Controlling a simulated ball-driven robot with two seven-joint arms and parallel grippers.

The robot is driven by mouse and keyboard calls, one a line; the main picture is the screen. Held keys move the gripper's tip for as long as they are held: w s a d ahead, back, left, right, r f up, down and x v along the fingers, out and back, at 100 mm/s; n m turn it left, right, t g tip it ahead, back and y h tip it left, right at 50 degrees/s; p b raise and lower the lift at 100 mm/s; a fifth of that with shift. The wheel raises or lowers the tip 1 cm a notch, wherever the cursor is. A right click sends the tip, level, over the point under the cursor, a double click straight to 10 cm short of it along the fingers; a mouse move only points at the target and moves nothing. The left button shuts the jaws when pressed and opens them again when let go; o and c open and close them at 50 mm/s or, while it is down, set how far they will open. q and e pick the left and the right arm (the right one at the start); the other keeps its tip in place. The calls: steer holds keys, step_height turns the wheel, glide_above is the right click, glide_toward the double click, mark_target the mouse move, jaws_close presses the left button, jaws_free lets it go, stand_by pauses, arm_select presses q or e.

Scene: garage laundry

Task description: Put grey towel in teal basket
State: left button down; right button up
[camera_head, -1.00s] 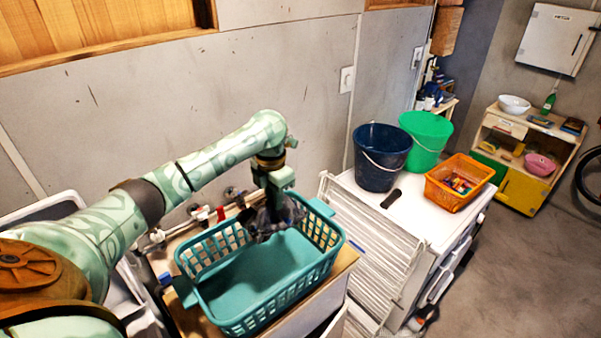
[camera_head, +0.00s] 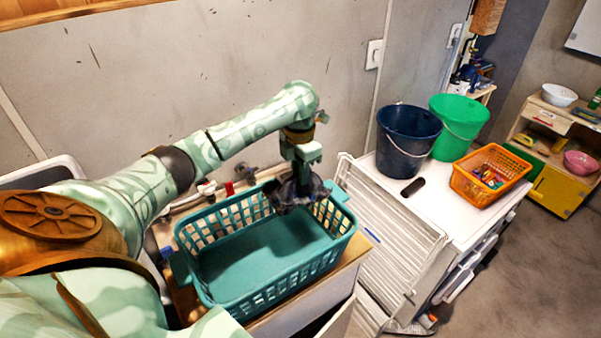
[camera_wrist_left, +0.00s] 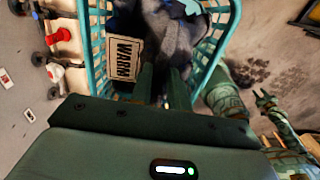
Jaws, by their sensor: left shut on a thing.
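The teal basket (camera_head: 262,290) stands on a small wooden-topped cabinet by the wall. My left gripper (camera_head: 302,178) is over the back right part of the basket, pointing down. It is shut on the dark grey towel (camera_head: 290,194), which hangs bunched below the fingers at about the height of the basket's rim. In the left wrist view the grey towel (camera_wrist_left: 178,40) lies within the outline of the teal basket (camera_wrist_left: 217,40), and the fingers (camera_wrist_left: 165,85) reach to it. I cannot tell whether the towel touches the basket floor.
A white drying rack (camera_head: 385,235) stands right of the basket. Beside it a white cabinet carries a navy bucket (camera_head: 405,145), a green bucket (camera_head: 458,125) and an orange basket (camera_head: 490,178). Taps and hoses (camera_head: 228,188) run along the wall behind the teal basket.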

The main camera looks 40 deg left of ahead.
arm_select(q)
step_height(320, 180, down, 3)
steer(key=b, duration=0.3)
steer(key=shift+w, duration=0.1)
steer(key=shift+f, duration=0.3)
step_height(320, 180, down, 15)
steer(key=b, duration=0.8)
steer(key=c, duration=1.3)
jaws_free()
steer(key=shift+o, duration=0.2)
